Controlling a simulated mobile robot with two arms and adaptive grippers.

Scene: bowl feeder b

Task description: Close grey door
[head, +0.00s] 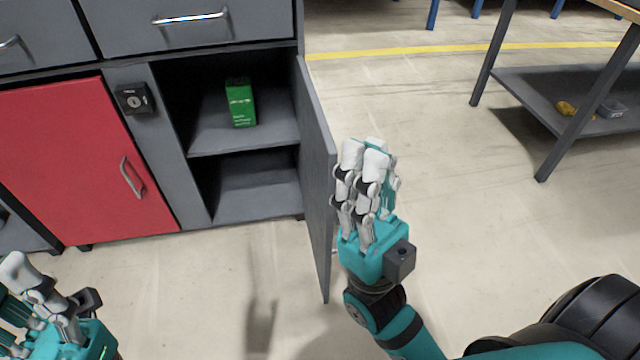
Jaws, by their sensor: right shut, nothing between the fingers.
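The grey door (318,165) stands wide open, hinged at the right side of the grey cabinet (190,160) and pointing out toward me. My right gripper (366,150) is shut and empty, just to the right of the door's outer face. Whether it touches the door I cannot tell. My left gripper (20,285) is at the bottom left corner, away from the door and partly cut off by the frame; its finger state is unclear.
A green box (240,102) stands on the shelf inside the open compartment. A red door (85,160) to the left is closed. A workbench (560,95) stands at the far right. The floor between the open door and the bench is clear.

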